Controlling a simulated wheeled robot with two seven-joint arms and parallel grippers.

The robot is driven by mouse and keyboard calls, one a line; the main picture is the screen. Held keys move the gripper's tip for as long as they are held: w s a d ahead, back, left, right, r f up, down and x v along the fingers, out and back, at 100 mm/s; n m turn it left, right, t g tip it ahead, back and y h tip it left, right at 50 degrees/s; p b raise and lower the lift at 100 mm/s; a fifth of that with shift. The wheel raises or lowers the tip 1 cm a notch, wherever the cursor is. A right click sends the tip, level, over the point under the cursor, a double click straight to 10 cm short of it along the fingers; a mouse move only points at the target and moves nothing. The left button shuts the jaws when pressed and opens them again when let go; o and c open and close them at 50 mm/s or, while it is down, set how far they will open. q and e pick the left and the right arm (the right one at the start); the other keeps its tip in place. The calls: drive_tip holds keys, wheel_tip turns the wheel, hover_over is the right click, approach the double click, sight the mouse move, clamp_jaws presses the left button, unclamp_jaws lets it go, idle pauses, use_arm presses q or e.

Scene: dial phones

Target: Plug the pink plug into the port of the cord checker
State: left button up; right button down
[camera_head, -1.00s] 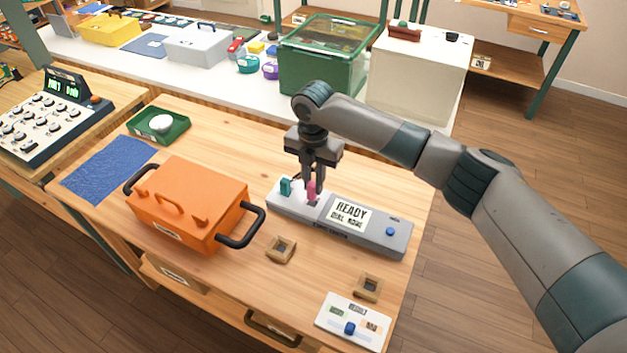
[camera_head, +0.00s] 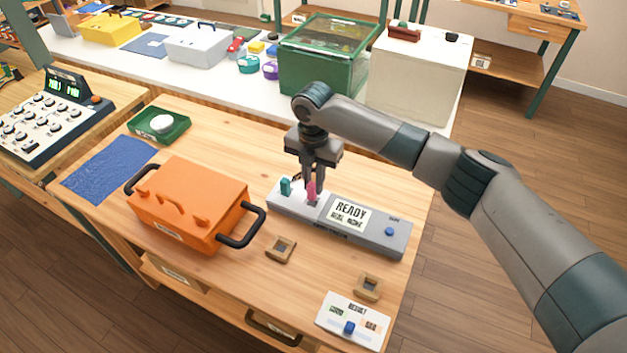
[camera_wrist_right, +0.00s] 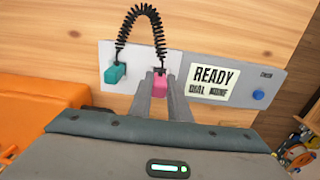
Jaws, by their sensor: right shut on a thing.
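The cord checker (camera_head: 375,238) is a long grey box on the wooden table, with a screen reading READY and a blue button. The pink plug (camera_head: 311,189) stands upright over its light left part. My right gripper (camera_head: 313,188) is shut on the pink plug from above. In the right wrist view the pink plug (camera_wrist_right: 160,89) sits between the fingertips (camera_wrist_right: 160,98), and a black coiled cord (camera_wrist_right: 141,22) links it to a teal plug (camera_wrist_right: 115,74). The teal plug (camera_head: 286,187) stands at the checker's left end. The port is hidden, so I cannot tell whether the pink plug is seated. My left gripper is not in view.
An orange case (camera_head: 190,200) with black handles stands left of the checker. Two small wooden frames (camera_head: 281,249) (camera_head: 368,287) and a white result panel (camera_head: 352,318) lie in front. A green tray (camera_head: 172,133) and a blue mat (camera_head: 105,168) lie at the back left.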

drive_tip(key=shift+f+b, duration=0.55)
drive_tip(key=shift+f, duration=0.65)
idle(0.4)
drive_tip(key=c, duration=2)
unclamp_jaws()
drive_tip(key=shift+c, duration=0.2)
drive_tip(key=shift+o, duration=0.3)
drive_tip(key=o, duration=0.5)
drive_tip(key=shift+r, duration=0.15)
